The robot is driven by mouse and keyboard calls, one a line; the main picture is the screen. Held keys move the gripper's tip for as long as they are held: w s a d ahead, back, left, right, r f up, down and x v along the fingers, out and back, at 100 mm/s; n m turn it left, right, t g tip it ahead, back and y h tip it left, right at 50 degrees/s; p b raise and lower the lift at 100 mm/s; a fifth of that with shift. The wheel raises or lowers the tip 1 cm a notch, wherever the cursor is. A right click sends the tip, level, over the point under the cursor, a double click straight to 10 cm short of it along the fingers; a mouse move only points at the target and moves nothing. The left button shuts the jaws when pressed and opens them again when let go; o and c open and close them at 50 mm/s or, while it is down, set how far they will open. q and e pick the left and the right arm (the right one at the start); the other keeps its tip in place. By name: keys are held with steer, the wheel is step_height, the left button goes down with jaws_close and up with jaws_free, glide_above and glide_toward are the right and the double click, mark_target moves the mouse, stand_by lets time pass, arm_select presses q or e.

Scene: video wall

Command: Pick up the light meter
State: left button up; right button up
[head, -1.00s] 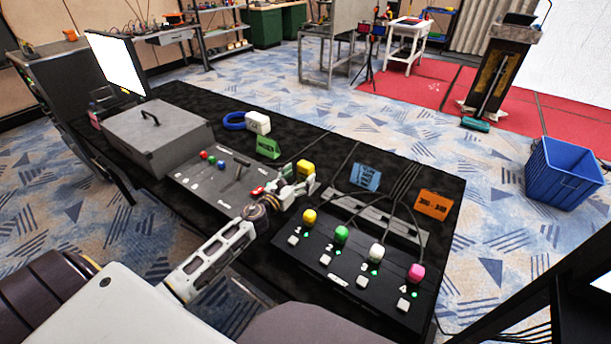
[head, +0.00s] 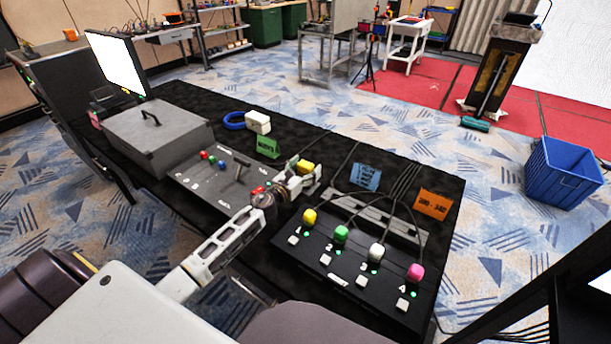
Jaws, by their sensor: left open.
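My right gripper is not in view.
A grey panel (head: 207,178) with a lever and buttons lies left of the gripper. A black box (head: 345,265) with coloured knobs and cables lies right. A grey case (head: 150,145) is at left.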

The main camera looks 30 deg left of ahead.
arm_select(q)
steer(key=shift+c, duration=0.3)
steer(key=c, duration=1.1)
steer(key=shift+c, duration=0.2)
steer(key=shift+r, duration=0.2)
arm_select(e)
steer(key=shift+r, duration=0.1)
arm_select(q)
steer(key=shift+r, duration=0.2)
steer(key=shift+r+p, duration=2.4)
steer(key=shift+r, duration=2.25)
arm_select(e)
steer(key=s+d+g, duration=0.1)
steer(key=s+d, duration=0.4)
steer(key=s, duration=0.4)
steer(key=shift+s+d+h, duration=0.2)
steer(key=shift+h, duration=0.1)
